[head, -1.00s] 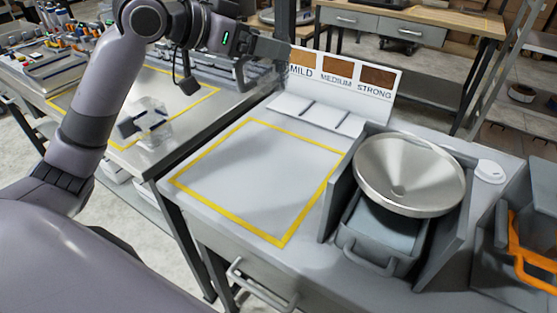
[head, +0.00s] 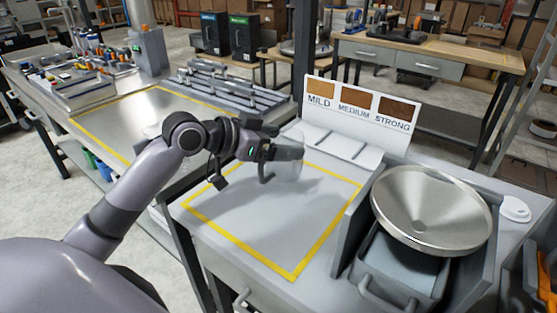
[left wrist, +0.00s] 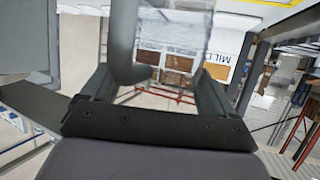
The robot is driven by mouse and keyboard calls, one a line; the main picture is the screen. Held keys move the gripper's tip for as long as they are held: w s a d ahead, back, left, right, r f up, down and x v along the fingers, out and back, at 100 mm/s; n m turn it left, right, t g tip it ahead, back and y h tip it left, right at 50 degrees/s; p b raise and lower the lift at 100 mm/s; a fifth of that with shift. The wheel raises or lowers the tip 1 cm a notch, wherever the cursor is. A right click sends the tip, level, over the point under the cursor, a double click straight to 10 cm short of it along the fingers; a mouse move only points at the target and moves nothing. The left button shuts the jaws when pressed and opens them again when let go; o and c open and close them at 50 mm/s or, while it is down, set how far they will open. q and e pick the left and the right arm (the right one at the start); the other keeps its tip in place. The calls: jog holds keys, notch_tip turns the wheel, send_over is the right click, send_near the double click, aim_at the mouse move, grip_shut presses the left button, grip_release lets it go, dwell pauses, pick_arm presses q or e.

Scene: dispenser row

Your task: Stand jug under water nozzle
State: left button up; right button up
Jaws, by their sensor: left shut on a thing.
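My left gripper (head: 284,153) is shut on a clear, see-through jug (head: 290,170) above the yellow-outlined area of the near bench. The jug looks roughly upright; whether its base touches the bench I cannot tell. A grey curved handle shows by the fingers. In the left wrist view, a grey bar like the jug's handle (left wrist: 124,42) stands between the dark fingers (left wrist: 153,95). My right gripper is out of view. I cannot pick out a water nozzle with certainty.
A sign with MILD, MEDIUM and STRONG swatches (head: 355,104) stands behind the area. A steel funnel bowl (head: 432,205) sits over a grey bin at the right. Two black machines (head: 243,37) stand farther back.

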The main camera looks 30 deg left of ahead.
pick_arm(q)
jog(key=shift+f, duration=2.2)
